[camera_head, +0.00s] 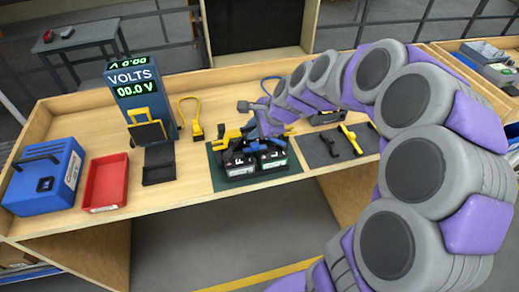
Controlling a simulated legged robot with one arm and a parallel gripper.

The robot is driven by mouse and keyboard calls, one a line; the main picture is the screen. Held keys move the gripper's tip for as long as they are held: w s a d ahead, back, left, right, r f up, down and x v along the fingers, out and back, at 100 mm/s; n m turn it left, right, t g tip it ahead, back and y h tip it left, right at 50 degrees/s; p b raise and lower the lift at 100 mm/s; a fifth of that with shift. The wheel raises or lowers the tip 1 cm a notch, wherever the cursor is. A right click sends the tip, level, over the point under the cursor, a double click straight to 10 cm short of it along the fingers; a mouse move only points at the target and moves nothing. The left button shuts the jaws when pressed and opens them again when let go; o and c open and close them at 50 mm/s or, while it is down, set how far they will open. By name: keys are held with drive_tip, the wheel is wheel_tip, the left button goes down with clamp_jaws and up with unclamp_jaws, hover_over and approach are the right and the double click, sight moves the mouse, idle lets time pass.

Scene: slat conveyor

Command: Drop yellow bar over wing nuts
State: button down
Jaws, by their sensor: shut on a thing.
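A pair of dark batteries (240,168) with white and green labels sits on the green mat at the middle of the bench. A yellow bar (230,135) shows just above the left battery, beside my gripper (250,130). My gripper reaches in from the right and is shut, seemingly on this yellow bar; its fingertips are small and partly hidden. A blue and black part lies over the batteries' tops. The wing nuts are too small to make out, and I cannot tell whether the bar touches the batteries.
A voltmeter (139,86) stands behind left, with a black stand (158,165) before it. A red tray (106,182) and blue case (45,177) are at left. A yellow-handled cable (196,131) lies behind. Tools, including a yellow-handled one (351,138), lie on a dark mat at right.

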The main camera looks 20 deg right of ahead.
drive_tip(key=w+r+t, duration=0.1)
drive_tip(key=w, duration=0.5)
drive_tip(key=f+b, duration=0.4)
drive_tip(key=f, duration=0.1)
drive_tip(key=shift+d, duration=0.2)
drive_tip(key=shift+s+r, duration=0.1)
idle(0.6)
drive_tip(key=shift+f, duration=1.7)
idle(0.4)
drive_tip(key=c, duration=1)
unclamp_jaws()
drive_tip(key=shift+o, duration=0.2)
drive_tip(key=p+v, duration=0.3)
drive_tip(key=v, duration=1.4)
drive_tip(key=shift+s+d+p, duration=0.2)
drive_tip(key=shift+s+p, duration=0.1)
drive_tip(key=shift+p, duration=0.05)
